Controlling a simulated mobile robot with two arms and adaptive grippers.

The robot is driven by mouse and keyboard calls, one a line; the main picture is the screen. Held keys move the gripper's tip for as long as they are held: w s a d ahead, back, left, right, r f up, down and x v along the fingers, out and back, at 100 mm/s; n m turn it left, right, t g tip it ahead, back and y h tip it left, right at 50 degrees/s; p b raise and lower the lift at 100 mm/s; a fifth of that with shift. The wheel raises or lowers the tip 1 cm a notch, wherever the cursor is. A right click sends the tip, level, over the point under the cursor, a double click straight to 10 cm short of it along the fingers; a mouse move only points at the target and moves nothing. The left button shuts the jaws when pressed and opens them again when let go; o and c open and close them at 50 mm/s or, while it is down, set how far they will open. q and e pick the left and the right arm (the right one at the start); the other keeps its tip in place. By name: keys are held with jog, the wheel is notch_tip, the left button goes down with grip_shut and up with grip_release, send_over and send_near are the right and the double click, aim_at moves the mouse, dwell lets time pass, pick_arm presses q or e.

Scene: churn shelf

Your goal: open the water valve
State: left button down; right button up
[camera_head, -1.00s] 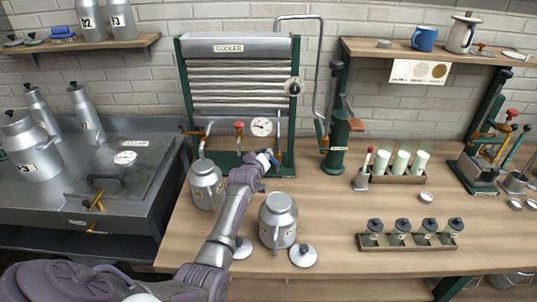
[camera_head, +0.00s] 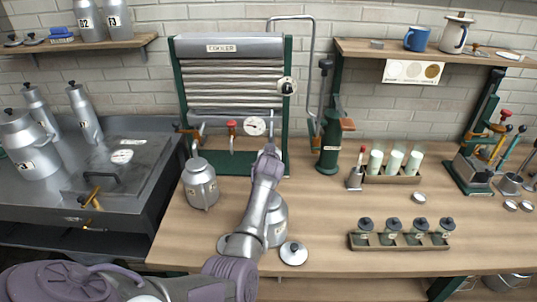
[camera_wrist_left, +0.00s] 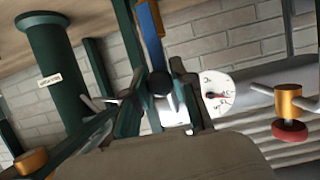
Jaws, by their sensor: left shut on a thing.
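The cooler (camera_head: 235,48) stands at the back of the bench, with a round gauge (camera_head: 255,126) and a red-handled valve (camera_head: 231,127) low on its front. My left gripper (camera_head: 269,151) is at the cooler's lower right. In the left wrist view the gripper (camera_wrist_left: 163,100) has its fingers close together around a dark-ended part, beside a blue lever (camera_wrist_left: 150,22). It looks shut on this blue lever, whose held part is mostly hidden. The gauge (camera_wrist_left: 215,94) and the red-handled valve (camera_wrist_left: 289,131) are apart from the fingers. My right gripper does not show.
A metal can (camera_head: 200,184) stands left of my arm; another (camera_head: 277,218) is partly behind it. A lid (camera_head: 294,253) lies at the front. A green pump (camera_head: 329,142) stands right of the cooler. Bottle racks (camera_head: 358,242) stand further right.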

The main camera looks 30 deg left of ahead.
pick_arm(q)
jog(key=shift+d+f, duration=0.1)
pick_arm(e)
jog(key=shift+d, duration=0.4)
pick_arm(q)
jog(key=c, duration=0.9)
grip_release()
jog(key=shift+c, duration=0.2)
notch_tip(320, 180, up, 10)
jog(key=shift+r, duration=0.1)
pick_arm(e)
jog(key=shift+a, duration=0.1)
